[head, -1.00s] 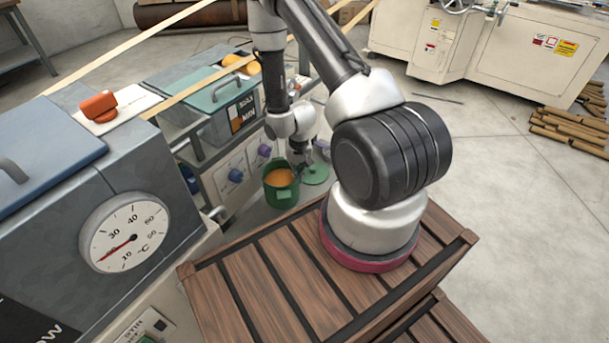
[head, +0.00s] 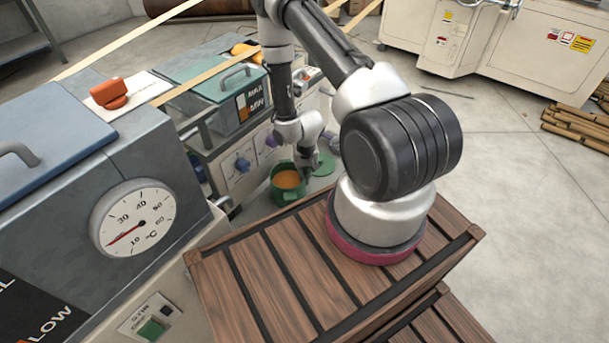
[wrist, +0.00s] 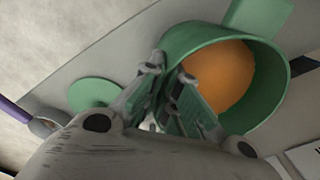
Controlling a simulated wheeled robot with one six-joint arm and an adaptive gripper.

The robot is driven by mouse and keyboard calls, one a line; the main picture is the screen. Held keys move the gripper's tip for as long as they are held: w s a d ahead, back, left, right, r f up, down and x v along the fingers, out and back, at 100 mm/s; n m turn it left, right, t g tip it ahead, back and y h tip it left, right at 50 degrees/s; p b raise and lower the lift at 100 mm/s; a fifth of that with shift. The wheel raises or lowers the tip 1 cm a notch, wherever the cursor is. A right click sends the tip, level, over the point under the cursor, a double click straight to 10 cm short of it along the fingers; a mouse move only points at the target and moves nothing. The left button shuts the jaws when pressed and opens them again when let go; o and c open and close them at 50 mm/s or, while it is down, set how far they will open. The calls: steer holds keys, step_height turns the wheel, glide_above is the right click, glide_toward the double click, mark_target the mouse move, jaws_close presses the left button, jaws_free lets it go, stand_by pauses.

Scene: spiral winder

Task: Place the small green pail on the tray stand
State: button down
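The small green pail (head: 285,197) stands beyond the slatted wooden surface, with orange contents showing in its mouth. In the wrist view, the pail (wrist: 262,112) fills the upper right and looks tilted by the view. My gripper (head: 307,174) is at the pail's right side in the head view. In the wrist view, my gripper (wrist: 166,75) has its fingers apart at the pail's rim. One finger overlaps the pail's mouth and the other is outside the wall. Firm contact cannot be told. I cannot make out a tray stand for certain.
A flat green disc (head: 323,164) lies beside the pail; it also shows in the wrist view (wrist: 95,93). A grey machine with a temperature dial (head: 136,217) stands at left. Open floor (head: 540,220) lies at right.

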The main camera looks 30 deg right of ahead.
steer(key=c, duration=1.6)
jaws_free()
steer(key=shift+c, duration=0.2)
step_height(320, 180, up, 40)
steer(key=d+n+t+h, duration=0.2)
steer(key=s+a+r+n+t+y, duration=0.1)
steer(key=s+a+r, duration=0.3)
steer(key=s+r, duration=1.4)
steer(key=shift+s+a+n+t+y, duration=0.15)
steer(key=shift+s+n+t+y, duration=0.25)
steer(key=shift+s+n, duration=0.55)
